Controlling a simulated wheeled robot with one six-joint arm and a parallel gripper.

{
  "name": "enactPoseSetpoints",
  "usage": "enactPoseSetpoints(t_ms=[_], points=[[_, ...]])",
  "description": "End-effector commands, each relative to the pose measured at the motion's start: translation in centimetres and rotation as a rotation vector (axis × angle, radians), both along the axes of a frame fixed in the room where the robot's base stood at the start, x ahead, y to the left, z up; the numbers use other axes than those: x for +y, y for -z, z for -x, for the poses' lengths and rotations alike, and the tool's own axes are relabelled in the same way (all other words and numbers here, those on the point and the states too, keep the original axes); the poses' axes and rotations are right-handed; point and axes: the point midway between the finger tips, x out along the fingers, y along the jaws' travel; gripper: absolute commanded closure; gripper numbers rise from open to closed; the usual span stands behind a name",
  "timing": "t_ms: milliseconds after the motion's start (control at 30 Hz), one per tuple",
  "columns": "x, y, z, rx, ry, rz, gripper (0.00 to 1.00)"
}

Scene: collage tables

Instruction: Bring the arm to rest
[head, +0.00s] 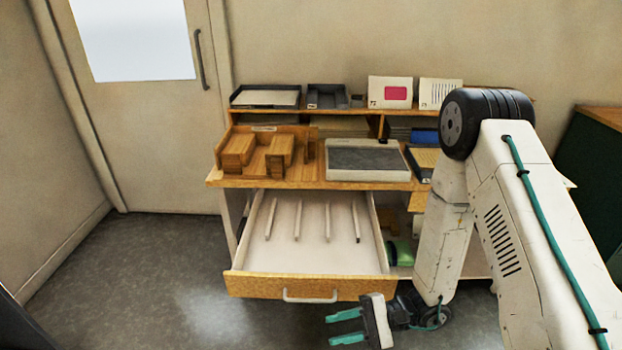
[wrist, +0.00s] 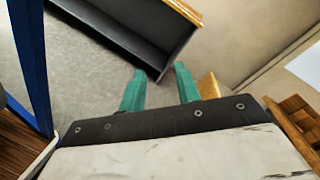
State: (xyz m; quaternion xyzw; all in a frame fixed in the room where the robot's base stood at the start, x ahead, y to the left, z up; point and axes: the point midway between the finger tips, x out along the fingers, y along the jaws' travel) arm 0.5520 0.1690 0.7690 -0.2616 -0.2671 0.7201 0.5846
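My gripper (head: 346,327) is at the lower middle of the head view, in front of and a little right of the open drawer's handle. Its two green fingers point left and stand apart with nothing between them. In the wrist view my gripper (wrist: 160,88) also shows open and empty. My white arm comes in from the right side of the head view and bends down to the gripper. The drawer (head: 270,286) is pulled out of the desk, with several thin dividers inside. The gripper appears clear of it.
The desk (head: 350,184) carries a wooden organizer (head: 228,160) and a grey-topped device (head: 365,160). Trays and cards stand on the shelf behind. A green item (head: 402,252) lies under the desk, right of the drawer. A door (head: 155,130) is at left. Floor at lower left is free.

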Motion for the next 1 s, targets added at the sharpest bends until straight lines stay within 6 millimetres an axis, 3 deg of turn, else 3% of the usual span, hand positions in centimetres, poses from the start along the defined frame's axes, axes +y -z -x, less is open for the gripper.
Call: enactPoseSetpoints(t_ms=[200, 400, 700, 1000], points=[[-2.0, -7.3, 2.6, 0.02, -0.275, 0.121, 0.67], [-5.2, -12.5, 5.1, -0.022, -0.472, 0.324, 0.67], [-10.8, -18.7, 7.9, -0.173, -0.618, 0.696, 0.67], [-16.2, -24.3, 9.8, -0.399, -0.612, 1.064, 0.67]])
